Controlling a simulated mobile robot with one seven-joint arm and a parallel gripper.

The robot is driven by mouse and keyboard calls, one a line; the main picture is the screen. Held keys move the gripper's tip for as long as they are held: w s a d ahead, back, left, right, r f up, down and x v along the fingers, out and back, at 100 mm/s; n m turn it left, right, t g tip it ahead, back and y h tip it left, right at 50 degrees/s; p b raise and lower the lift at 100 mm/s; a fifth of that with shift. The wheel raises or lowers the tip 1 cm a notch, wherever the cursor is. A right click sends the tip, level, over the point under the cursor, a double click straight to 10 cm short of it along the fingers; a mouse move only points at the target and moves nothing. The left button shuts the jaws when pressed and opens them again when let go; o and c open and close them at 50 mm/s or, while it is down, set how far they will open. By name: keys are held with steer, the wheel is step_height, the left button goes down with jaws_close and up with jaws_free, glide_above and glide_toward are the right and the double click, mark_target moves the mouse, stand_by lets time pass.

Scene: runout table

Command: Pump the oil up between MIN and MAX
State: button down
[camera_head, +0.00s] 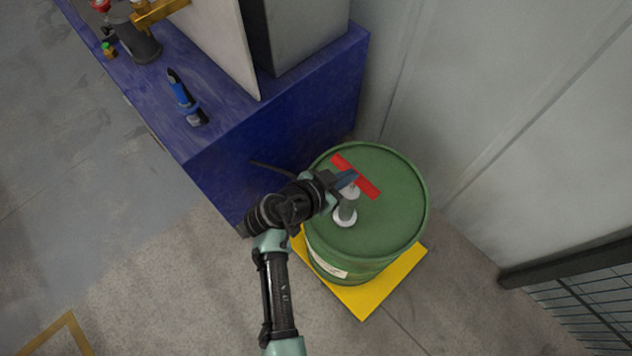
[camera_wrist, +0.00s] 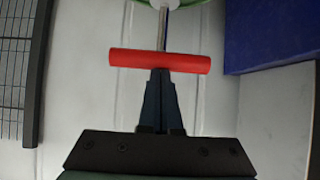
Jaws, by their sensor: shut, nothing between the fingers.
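A red T-handle (camera_head: 370,187) sits on top of the grey pump (camera_head: 347,211) on the green drum (camera_head: 395,215). My gripper (camera_head: 347,179) is shut and empty, close to the middle of the handle. In the wrist view the red handle (camera_wrist: 185,63) lies across the picture just beyond the shut fingertips (camera_wrist: 160,75), with its metal rod (camera_wrist: 162,32) leading away behind it. I cannot tell whether the fingertips touch the handle. No MIN or MAX marks or oil level can be made out.
The drum stands on a yellow base (camera_head: 365,300) beside a blue bench (camera_head: 235,125) and a grey wall (camera_head: 500,130). A blue and black tool (camera_head: 184,97) lies on the bench. A dark mesh fence (camera_head: 590,300) stands at lower right.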

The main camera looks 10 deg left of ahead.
steer(key=b+v, duration=0.2)
steer(key=v, duration=0.9)
steer(key=shift+w+r, duration=0.15)
steer(key=shift+r, duration=0.1)
steer(key=shift+d, duration=0.1)
